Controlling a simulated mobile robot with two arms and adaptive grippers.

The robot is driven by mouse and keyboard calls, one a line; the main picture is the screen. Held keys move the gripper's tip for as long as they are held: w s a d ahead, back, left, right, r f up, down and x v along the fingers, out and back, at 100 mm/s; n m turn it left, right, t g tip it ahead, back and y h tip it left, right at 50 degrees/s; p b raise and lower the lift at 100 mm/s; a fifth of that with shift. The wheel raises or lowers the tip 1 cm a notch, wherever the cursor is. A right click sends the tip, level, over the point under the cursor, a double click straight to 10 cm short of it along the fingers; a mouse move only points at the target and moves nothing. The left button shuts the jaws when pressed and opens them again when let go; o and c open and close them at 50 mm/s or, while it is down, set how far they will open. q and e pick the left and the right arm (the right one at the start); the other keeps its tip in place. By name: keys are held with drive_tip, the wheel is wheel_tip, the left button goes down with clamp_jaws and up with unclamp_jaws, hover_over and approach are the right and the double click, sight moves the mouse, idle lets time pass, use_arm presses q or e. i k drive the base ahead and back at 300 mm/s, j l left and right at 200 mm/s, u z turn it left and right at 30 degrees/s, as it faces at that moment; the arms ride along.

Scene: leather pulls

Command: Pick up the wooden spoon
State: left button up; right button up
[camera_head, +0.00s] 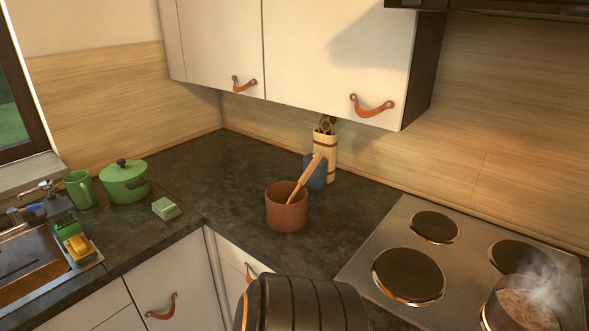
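The wooden spoon (305,178) leans in a terracotta-brown pot (287,212) on the dark countertop. Its handle sticks up out of the pot and tilts to the right; its lower end is hidden inside. Neither of my grippers can be made out in the head view, and nothing is seen touching the spoon.
Behind the pot are a blue block-like item (317,172) and a light wooden holder (325,160). A stove (390,247) with a steaming pot (520,305) is at right. A green lidded pot (124,183), green mug (79,190) and sink (30,262) are left. White cabinets (335,50) hang above.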

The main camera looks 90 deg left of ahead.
sight(310, 169)
drive_tip(key=u, duration=2.15)
drive_tip(key=i+l+u, duration=0.15)
drive_tip(key=l+u, duration=1.1)
drive_tip(key=l, duration=0.2)
